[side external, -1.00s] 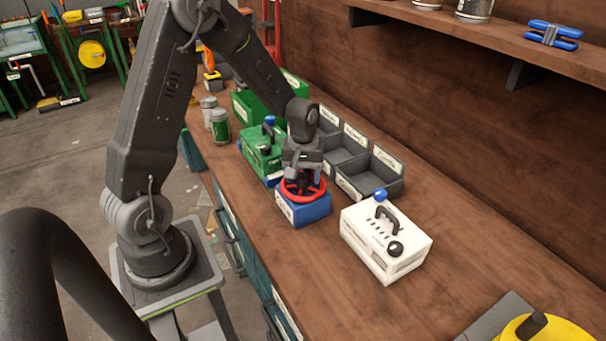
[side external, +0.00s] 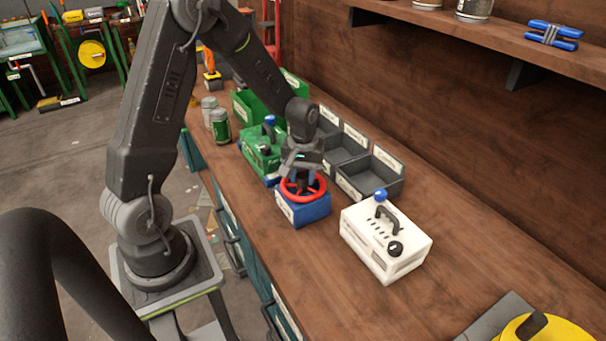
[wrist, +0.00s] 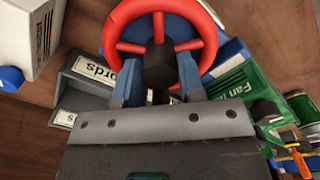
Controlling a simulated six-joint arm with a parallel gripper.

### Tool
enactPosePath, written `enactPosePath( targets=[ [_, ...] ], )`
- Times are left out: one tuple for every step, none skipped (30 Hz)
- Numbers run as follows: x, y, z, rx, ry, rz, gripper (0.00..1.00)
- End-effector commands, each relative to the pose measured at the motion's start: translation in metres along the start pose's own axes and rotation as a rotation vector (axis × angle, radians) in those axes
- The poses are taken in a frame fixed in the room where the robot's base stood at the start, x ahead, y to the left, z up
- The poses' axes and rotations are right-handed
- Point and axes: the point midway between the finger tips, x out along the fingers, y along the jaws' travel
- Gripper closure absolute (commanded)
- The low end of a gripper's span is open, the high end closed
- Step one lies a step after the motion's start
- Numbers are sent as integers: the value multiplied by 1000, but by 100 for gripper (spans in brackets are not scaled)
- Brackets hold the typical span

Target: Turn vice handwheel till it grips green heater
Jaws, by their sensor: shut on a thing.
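The red handwheel (side external: 321,186) sits on top of the blue vice (side external: 312,213) on the bench. My gripper (side external: 302,182) points down over the wheel and is shut on its black hub. In the wrist view, the two blue-grey fingers of my gripper (wrist: 160,85) stand on either side of the hub, inside the red rim (wrist: 203,20) of the handwheel. The green heater (side external: 255,155) stands upright just behind the vice, at its far end. Its labelled side (wrist: 245,85) also shows in the wrist view. Whether the vice jaws touch the heater is hidden.
A white heater (side external: 385,245) with a black handle stands right of the vice. Grey labelled bins (side external: 375,185) line the wall side. Green cans (side external: 219,126) and a green bin (side external: 247,105) stand farther back. A yellow item (side external: 535,328) lies at lower right.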

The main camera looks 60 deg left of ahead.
Motion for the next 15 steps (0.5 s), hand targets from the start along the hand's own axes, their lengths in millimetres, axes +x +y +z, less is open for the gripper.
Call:
enactPosePath(
  targets=[
    [0,0,0,35,0,0,88],
    [0,0,0,57,0,0,88],
    [0,0,0,91,0,0,88],
    [0,0,0,117,1,0,88],
    [0,0,0,144,1,0,88],
    [0,0,0,181,1,0,88],
    [0,0,0,210,1,0,88],
    [-1,0,0,239,1,0,88],
    [-1,0,0,276,1,0,88],
    [-1,0,0,305,1,0,88],
    [-1,0,0,334,1,0,88],
    [-1,0,0,371,1,0,88],
    [-1,0,0,400,1,0,88],
    [-1,0,0,428,1,0,88],
    [-1,0,0,466,1,0,88]
  ],
)
